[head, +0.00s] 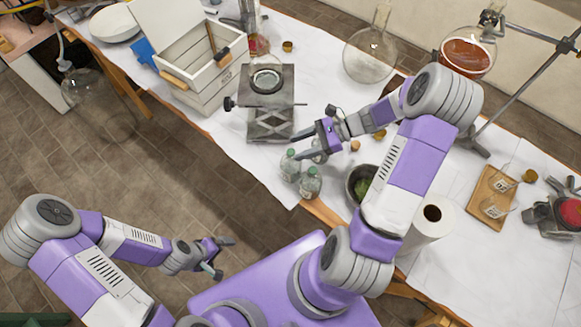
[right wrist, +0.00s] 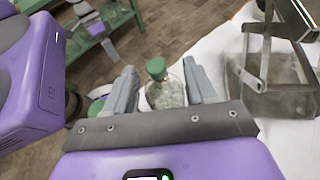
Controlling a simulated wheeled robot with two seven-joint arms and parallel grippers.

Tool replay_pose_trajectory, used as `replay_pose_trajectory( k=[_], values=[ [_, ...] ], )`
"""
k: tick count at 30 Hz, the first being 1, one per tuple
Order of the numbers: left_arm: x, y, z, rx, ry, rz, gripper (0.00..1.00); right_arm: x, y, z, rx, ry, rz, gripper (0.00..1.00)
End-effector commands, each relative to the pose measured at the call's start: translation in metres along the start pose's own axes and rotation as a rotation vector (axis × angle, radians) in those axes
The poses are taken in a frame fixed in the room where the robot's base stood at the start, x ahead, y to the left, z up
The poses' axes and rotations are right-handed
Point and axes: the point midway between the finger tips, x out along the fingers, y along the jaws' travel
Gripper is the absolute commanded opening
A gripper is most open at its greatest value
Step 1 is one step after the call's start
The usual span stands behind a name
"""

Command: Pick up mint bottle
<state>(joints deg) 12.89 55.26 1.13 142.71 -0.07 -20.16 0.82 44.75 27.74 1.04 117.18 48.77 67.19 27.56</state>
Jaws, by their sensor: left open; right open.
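Small clear bottles with green caps stand at the table's front edge in the head view: one (head: 290,166) on the left and one (head: 312,183) closer to me. A further clear glass shape shows behind them, partly hidden. I cannot read any label saying mint. My right gripper (head: 299,146) is open just above and behind the bottles. In the right wrist view a green-capped bottle (right wrist: 164,93) with pale green contents stands between the open fingers (right wrist: 163,90); contact is not clear. My left gripper (head: 220,257) is open and empty over the floor.
A metal lab jack (head: 269,124) stands left of the right gripper. A dark bowl with green leaves (head: 362,184) and a paper roll (head: 427,226) stand to the right.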

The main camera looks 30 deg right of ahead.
Motion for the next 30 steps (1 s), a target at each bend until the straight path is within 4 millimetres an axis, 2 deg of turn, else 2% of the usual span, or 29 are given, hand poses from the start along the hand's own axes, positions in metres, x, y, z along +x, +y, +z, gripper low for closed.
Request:
replay_pose_trajectory(
  k=[10, 13, 20, 30],
  values=[
    [0.01, -0.004, -0.001, 0.0, 0.0, 0.0, 1.0, 0.049, 0.006, -0.003, 0.0, -0.002, 0.002, 0.56],
    [0.011, -0.004, -0.001, 0.0, 0.0, 0.0, 1.0, 0.055, 0.006, -0.003, -0.001, 0.0, 0.001, 0.56],
    [0.011, -0.004, -0.001, 0.0, 0.0, 0.0, 1.0, 0.055, 0.006, -0.002, -0.001, 0.0, 0.0, 0.56],
    [0.011, -0.004, -0.001, 0.0, 0.0, 0.0, 1.0, 0.055, 0.006, -0.003, -0.001, 0.0, 0.0, 0.03]
  ],
)
